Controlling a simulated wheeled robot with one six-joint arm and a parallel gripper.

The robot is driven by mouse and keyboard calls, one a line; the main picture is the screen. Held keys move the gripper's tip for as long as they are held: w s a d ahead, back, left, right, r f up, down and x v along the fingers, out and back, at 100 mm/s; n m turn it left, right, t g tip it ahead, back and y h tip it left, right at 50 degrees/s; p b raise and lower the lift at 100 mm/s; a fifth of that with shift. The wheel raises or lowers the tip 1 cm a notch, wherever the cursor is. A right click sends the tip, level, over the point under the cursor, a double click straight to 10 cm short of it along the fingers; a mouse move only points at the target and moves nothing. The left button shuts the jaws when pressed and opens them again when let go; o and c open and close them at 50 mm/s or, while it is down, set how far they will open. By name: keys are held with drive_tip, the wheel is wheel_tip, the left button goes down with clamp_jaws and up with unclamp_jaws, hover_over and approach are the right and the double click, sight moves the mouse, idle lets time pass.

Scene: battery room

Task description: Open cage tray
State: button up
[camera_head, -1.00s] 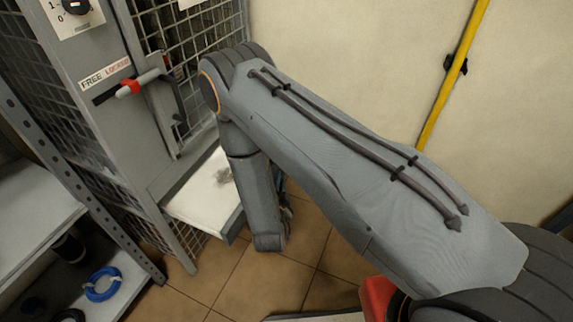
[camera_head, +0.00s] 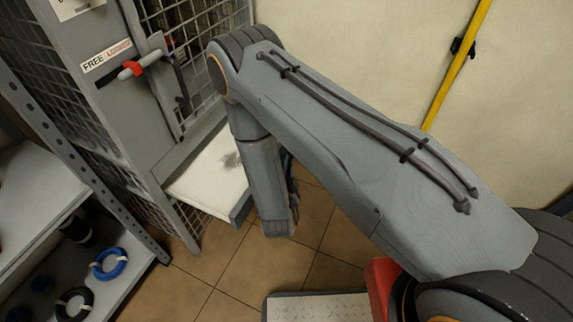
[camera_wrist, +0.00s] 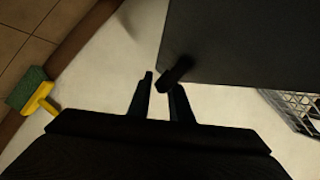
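The cage tray (camera_head: 212,184) is a pale, flat shelf with a grey rim, sticking out of the low opening of the grey mesh cage (camera_head: 128,103). A dark smudge lies on its surface. In the head view my wrist hangs beside the tray's outer edge and mostly hides my gripper. In the wrist view my gripper (camera_wrist: 160,84) has its two dark fingers apart. A dark stub-like handle (camera_wrist: 176,70) on a grey panel (camera_wrist: 240,40) overlaps the right fingertip. A light gap shows between the handle and the left finger. Contact with the right finger cannot be told.
A red-banded lever (camera_head: 134,69) is on the cage front by a FREE/LOCKED label. Shelving with a blue coil (camera_head: 108,263) stands at left. A yellow pole (camera_head: 455,70) runs along the wall. A green-and-yellow brush (camera_wrist: 32,92) shows in the wrist view. Tiled floor (camera_head: 265,262) is open below.

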drive_tip(key=d+v, duration=0.1)
drive_tip(key=v, duration=0.6)
drive_tip(key=shift+s+a+p, duration=0.25)
drive_tip(key=shift+a+p, duration=0.1)
drive_tip(key=shift+a, duration=0.15)
drive_tip(key=shift+r, duration=0.1)
